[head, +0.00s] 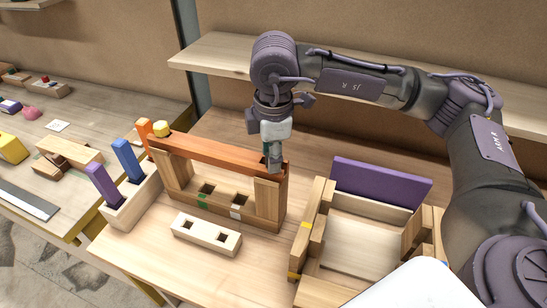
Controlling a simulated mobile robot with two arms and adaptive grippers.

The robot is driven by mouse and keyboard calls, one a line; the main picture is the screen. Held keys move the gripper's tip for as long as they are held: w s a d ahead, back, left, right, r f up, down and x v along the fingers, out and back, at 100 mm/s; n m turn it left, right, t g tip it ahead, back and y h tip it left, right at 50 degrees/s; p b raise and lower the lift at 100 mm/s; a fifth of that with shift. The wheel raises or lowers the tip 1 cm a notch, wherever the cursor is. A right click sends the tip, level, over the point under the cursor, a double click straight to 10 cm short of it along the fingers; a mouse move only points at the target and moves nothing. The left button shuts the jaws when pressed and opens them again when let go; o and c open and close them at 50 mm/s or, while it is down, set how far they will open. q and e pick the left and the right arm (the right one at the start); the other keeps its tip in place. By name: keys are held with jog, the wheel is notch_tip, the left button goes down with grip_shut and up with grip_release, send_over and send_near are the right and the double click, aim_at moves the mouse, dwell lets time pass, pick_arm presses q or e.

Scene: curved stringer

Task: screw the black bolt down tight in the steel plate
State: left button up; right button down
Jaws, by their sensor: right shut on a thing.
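I cannot make out a black bolt or a steel plate in the head view. My right gripper (273,162) points down at the right end of a long orange-brown beam (205,149). It is shut, and its fingertips look to be on that beam end; the exact contact is small and partly hidden. The beam lies across the top of a wooden frame (268,204) with upright posts and square holes in its base. My left gripper is not in view.
A pale block with two square holes (206,234) lies in front of the frame. A holder (133,203) with blue and purple pegs stands left. A wooden box structure with a purple panel (380,184) stands right. A shelf (218,54) is behind. Another table with loose parts is far left.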

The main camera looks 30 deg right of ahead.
jog(key=shift+s+f, duration=0.1)
jog(key=shift+f, duration=0.05)
jog(key=c, duration=0.6)
grip_release()
notch_tip(320, 180, up, 12)
jog(key=s, duration=0.1)
jog(key=shift+a, duration=0.2)
jog(key=shift+s, duration=0.1)
